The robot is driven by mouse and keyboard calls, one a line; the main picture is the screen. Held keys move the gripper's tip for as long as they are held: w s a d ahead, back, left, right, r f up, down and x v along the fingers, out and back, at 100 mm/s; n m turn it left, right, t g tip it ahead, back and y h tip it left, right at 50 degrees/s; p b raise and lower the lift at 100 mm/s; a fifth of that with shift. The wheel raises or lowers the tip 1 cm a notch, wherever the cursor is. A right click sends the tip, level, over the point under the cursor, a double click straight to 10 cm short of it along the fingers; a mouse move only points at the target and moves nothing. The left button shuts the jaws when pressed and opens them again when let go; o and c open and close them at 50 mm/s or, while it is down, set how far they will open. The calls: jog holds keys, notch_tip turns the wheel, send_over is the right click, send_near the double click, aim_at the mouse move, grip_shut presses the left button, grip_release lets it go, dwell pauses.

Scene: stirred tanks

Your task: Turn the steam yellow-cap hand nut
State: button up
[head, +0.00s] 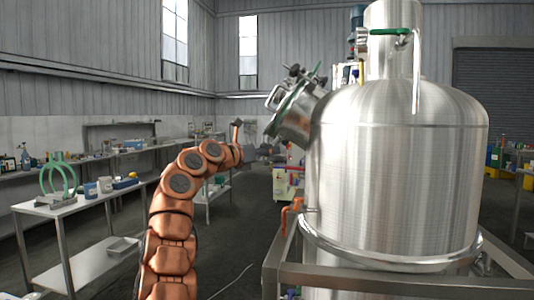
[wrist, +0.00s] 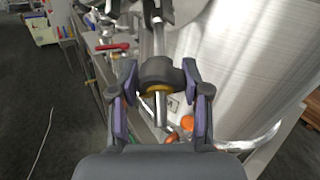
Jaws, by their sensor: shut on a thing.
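The hand nut (wrist: 158,72) is a dark round knob with a yellow cap (wrist: 157,91) and a metal rod through its middle. It sits between the two fingers of my gripper (wrist: 160,80) in the wrist view, and the gripper is shut on it. In the head view my gripper (head: 263,152) is small and dark at the end of my copper arm, just below the angled port (head: 292,118) of the steel tank. The nut itself cannot be made out there.
The large steel tank (head: 395,190) stands close on the right, in a metal frame (head: 400,281). An orange fitting (head: 291,215) sticks out at its lower left. A red handle (wrist: 112,47) is up left of the nut. A bench (head: 75,206) stands left; open floor lies between.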

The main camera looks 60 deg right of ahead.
jog(key=shift+r+n+g+p, duration=0.15)
jog(key=shift+n+g+p, duration=0.15)
jog(key=shift+g+p, duration=0.3)
jog(key=shift+n+g+p, duration=0.4)
jog(key=shift+g+p, duration=0.25)
jog(key=shift+g, duration=0.25)
jog(key=o, duration=1.2)
jog(key=shift+c, duration=0.2)
jog(key=r+v, duration=0.1)
jog(key=v, duration=1.1)
jog(key=shift+f, duration=0.45)
jog(key=shift+w, duration=0.1)
